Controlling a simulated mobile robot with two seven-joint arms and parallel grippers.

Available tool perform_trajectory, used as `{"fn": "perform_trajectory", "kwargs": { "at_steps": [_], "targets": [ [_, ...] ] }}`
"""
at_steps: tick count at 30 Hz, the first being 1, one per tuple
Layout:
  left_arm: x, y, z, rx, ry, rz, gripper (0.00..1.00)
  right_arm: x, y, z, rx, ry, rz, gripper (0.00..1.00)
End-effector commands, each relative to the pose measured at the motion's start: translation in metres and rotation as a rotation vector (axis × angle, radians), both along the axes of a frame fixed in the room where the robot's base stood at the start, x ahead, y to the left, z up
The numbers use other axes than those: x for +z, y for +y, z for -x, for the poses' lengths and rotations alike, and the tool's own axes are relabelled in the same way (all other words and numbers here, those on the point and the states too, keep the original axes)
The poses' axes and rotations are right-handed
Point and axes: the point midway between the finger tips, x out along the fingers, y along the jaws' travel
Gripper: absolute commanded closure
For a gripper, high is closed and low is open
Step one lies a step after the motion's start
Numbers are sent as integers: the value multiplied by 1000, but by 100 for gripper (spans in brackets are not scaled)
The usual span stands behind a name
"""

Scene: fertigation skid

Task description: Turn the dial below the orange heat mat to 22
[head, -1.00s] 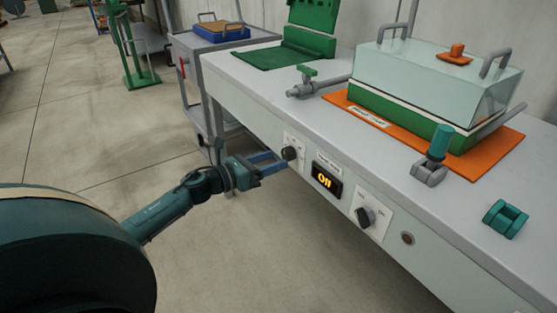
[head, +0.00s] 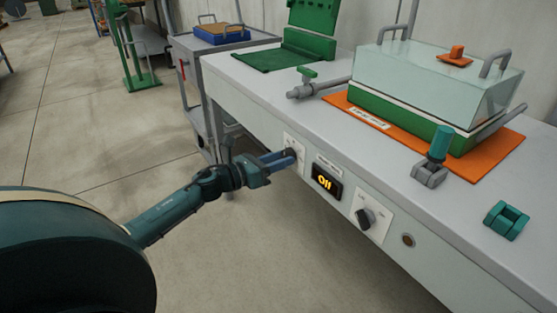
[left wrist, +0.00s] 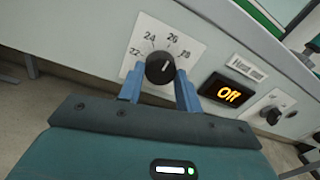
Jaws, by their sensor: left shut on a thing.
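The black dial (left wrist: 160,68) sits on a white scale plate (left wrist: 185,45) on the bench front, left of the display. Its scale shows 22, 24, 26 and a last number at the right that looks like 28. The display (left wrist: 228,92) reads "Off" in orange. The orange heat mat (head: 490,153) lies on the bench top under a clear-lidded green tray (head: 405,118). My right gripper is not in view.
A second black knob (head: 365,216) is on the bench front right of the display, with a small round fitting (head: 408,240) beyond it. A grey trolley (head: 190,85) stands past the bench's far end. The floor beside the bench is clear.

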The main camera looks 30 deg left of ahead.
Motion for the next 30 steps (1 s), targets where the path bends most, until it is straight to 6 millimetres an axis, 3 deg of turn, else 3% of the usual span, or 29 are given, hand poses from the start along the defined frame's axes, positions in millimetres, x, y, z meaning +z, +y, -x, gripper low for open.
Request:
{"fn": "perform_trajectory", "kwargs": {
  "at_steps": [4, 14, 30],
  "targets": [
    [0, 0, 0, -1, 0, 0, 88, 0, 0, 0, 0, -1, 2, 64],
    [0, 0, 0, -1, 20, 48, 88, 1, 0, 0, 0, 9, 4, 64],
    [2, -1, 1, -1, 184, 445, 88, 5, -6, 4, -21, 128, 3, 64]
  ]
}}
